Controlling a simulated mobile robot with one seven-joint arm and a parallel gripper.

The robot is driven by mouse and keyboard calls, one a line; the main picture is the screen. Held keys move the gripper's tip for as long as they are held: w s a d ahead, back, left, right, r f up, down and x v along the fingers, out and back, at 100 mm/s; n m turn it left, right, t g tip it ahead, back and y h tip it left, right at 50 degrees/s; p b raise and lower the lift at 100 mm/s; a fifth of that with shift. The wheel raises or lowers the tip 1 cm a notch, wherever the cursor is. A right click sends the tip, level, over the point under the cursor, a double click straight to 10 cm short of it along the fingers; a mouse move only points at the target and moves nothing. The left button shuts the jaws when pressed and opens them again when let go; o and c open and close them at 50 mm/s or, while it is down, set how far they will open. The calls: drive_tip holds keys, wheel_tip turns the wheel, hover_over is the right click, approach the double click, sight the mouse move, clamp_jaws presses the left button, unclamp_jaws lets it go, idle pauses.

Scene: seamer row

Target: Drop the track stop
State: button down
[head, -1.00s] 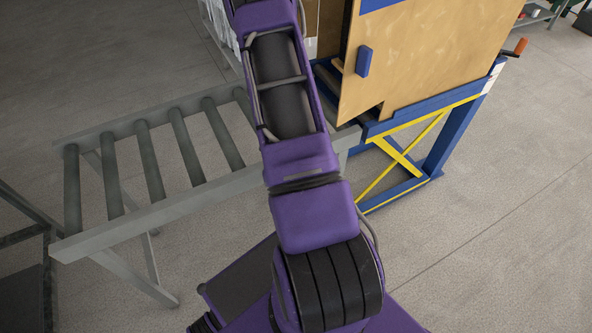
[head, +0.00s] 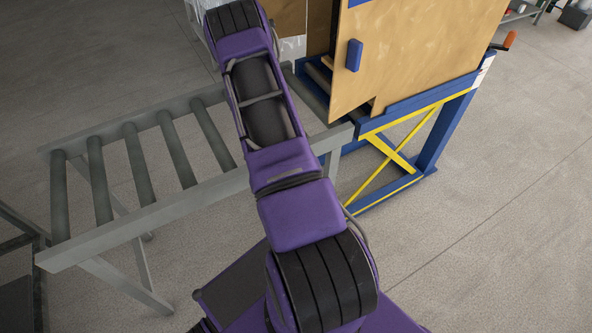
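My purple arm reaches up across the middle of the head view and past the roller conveyor (head: 130,228). My gripper is outside the picture, so its opening and anything in it are hidden. I cannot make out a track stop for certain. A seamer stand with a blue frame (head: 432,150) and yellow cross braces stands at the right end of the conveyor. A tan panel (head: 425,50) with a blue block (head: 354,56) on its face rises above it. An orange handle (head: 510,40) sticks out at the stand's far right corner.
A dark grey frame (head: 22,235) stands at the lower left edge. A shelf (head: 518,12) is at the top right. The concrete floor (head: 490,240) at the right is clear. My arm hides part of the conveyor.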

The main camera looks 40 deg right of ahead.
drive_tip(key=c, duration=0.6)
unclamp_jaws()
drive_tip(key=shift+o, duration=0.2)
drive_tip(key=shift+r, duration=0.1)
